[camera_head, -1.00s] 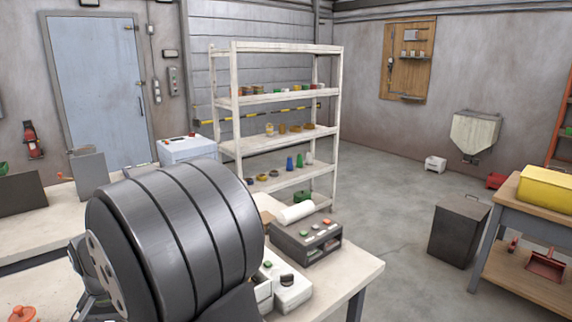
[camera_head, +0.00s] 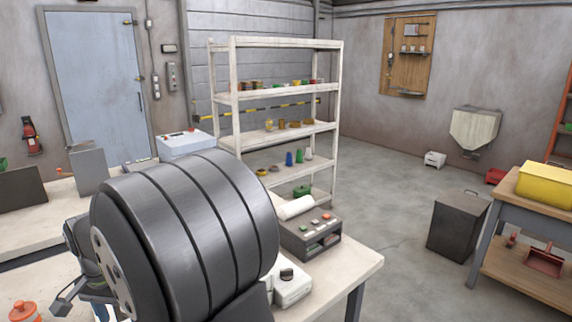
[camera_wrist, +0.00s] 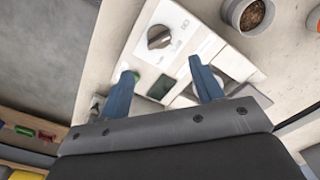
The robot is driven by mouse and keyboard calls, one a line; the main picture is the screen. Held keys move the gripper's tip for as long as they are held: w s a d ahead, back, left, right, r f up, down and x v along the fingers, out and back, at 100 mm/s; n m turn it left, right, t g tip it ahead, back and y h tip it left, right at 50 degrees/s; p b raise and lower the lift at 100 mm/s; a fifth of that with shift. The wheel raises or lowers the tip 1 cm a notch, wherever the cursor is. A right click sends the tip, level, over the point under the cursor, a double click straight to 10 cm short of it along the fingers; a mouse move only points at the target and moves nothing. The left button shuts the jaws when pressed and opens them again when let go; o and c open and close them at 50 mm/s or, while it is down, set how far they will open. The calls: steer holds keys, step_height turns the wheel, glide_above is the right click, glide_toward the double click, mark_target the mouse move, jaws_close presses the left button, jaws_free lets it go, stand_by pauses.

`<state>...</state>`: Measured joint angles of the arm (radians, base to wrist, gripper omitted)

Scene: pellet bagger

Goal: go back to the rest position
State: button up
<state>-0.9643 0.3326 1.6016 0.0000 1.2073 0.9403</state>
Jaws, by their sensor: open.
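My gripper (camera_wrist: 162,70) shows in the wrist view as two blue fingers spread wide apart, with nothing held between them. Beyond the fingers lies a white device (camera_wrist: 182,22) with a grey round knob (camera_wrist: 158,37) and a small dark green display (camera_wrist: 161,87). I cannot tell whether the fingers are clear of the device by much, but no contact shows. In the head view a large dark part of my own arm fills the lower left and hides much of the bench, and the fingers cannot be made out there.
A grey container of brown pellets (camera_wrist: 232,14) stands beside the device. In the head view a dark button box (camera_head: 310,236) and a white roll (camera_head: 297,207) sit on the bench. A white shelf rack (camera_head: 237,130) stands behind. Open floor (camera_head: 385,215) lies to the right.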

step_height(320, 180, up, 9)
steer(key=f+n, duration=0.2)
steer(key=f, duration=0.1)
steer(key=f+n, duration=0.2)
steer(key=f, duration=0.2)
steer(key=f+n, duration=0.2)
steer(key=f, duration=0.2)
steer(key=shift+w+a+f, duration=0.1)
steer(key=shift+a, duration=0.25)
steer(key=o, duration=0.9)
steer(key=w+a+r+n+y, duration=0.1)
steer(key=w+a+r, duration=0.15)
steer(key=w, duration=0.45)
steer(key=w+a+r+n+t+y, duration=0.1)
steer(key=w+a+r+y, duration=0.1)
steer(key=w+r, duration=0.3)
steer(key=w+a+r+n+y, duration=0.1)
steer(key=w+a+r, duration=0.15)
steer(key=w, duration=0.55)
steer(key=x, duration=1)
steer(key=shift+s+a, duration=0.15)
steer(key=shift+a, duration=0.05)
steer(key=shift+r, duration=0.15)
